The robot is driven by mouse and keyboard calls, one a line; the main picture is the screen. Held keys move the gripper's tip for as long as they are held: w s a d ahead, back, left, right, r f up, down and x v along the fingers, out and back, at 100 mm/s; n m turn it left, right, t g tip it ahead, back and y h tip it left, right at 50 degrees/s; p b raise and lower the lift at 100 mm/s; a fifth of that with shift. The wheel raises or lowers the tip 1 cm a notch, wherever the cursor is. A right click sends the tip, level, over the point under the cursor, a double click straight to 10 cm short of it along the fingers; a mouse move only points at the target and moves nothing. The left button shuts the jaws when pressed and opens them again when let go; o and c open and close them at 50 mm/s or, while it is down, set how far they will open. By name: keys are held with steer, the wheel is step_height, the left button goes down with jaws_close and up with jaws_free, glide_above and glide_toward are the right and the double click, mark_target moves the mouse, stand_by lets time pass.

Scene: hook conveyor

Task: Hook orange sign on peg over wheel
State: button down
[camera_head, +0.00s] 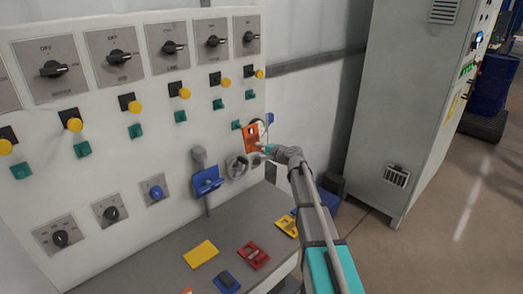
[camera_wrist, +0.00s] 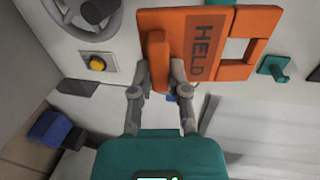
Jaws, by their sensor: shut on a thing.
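The orange sign (camera_head: 250,139) is in front of the upright panel. In the wrist view the sign (camera_wrist: 188,30) shows the word HELD, a raised bar handle and a square opening at its right end. My gripper (camera_wrist: 162,80) is shut on that handle; the gripper also shows in the head view (camera_head: 267,151). A grey wheel (camera_head: 237,166) is on the panel below and left of the sign; it shows cut off at the wrist view's upper left (camera_wrist: 58,14). A green peg (camera_head: 236,125) is left of the sign's top. A green peg (camera_wrist: 272,67) shows right of the opening, apart from it.
A blue sign (camera_head: 207,181) hangs on the panel left of the wheel. Yellow (camera_head: 201,254) and red (camera_head: 253,255) signs lie on the grey ledge (camera_head: 165,258). Knobs, yellow buttons and several green pegs stick out of the panel. A grey cabinet (camera_head: 395,110) stands right.

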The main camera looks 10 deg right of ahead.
steer(key=b+x, duration=0.1)
steer(key=x, duration=0.6)
steer(key=shift+w+a, duration=0.2)
steer(key=shift+w, duration=0.05)
stand_by(1.0)
steer(key=shift+r, duration=0.1)
stand_by(0.5)
steer(key=c, duration=0.5)
jaws_free()
steer(key=shift+c, duration=0.2)
steer(key=shift+r, duration=0.1)
